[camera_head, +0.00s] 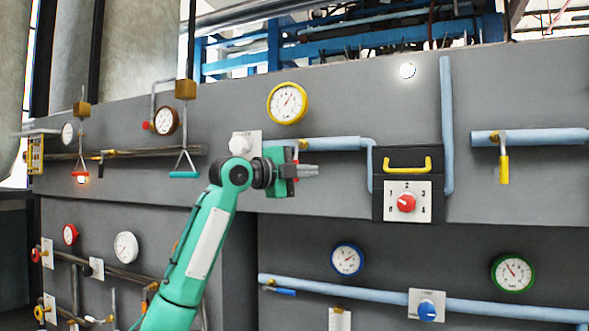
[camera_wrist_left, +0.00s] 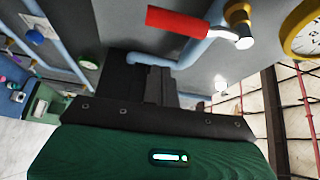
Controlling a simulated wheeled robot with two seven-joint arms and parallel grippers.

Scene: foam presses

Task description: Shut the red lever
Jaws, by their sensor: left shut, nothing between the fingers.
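The red lever (camera_head: 296,161) hangs down from a brass valve on the light blue pipe (camera_head: 335,144), mostly hidden behind my left gripper in the head view. In the left wrist view the red lever (camera_wrist_left: 185,22) shows clearly, its handle lying across the line of the pipe, with a silver end by the brass valve (camera_wrist_left: 238,14). My left gripper (camera_head: 317,171) is shut and empty, in front of and just right of the lever. In the wrist view its fingers (camera_wrist_left: 160,85) are together, apart from the lever. My right gripper is in neither view.
A black box with a yellow handle (camera_head: 407,164) and a red dial (camera_head: 406,203) sits to the right. A yellow gauge (camera_head: 287,103) is above the lever. A yellow lever (camera_head: 504,168) hangs farther right. The grey wall between gripper and box is clear.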

